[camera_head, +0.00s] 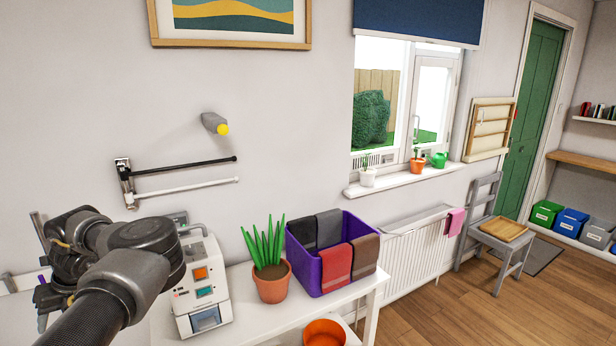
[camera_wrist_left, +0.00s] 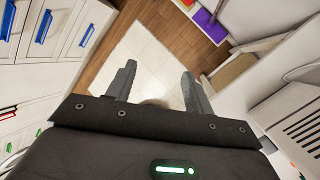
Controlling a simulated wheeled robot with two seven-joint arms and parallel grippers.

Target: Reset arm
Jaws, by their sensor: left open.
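My left arm (camera_head: 125,265) comes in from the lower left in the head view, raised beside the white table. Its gripper is mostly hidden behind the wrist there. In the left wrist view my left gripper (camera_wrist_left: 160,82) has its two grey fingers spread apart, with nothing between them but the floor beyond. My right arm and gripper are not in view.
A white table (camera_head: 260,318) holds a white machine (camera_head: 202,285), a potted plant (camera_head: 271,286) and a purple bin (camera_head: 309,272) with cloths. A wall rack (camera_head: 185,187) is close to the arm. Drawers with blue handles (camera_wrist_left: 43,27) show in the wrist view.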

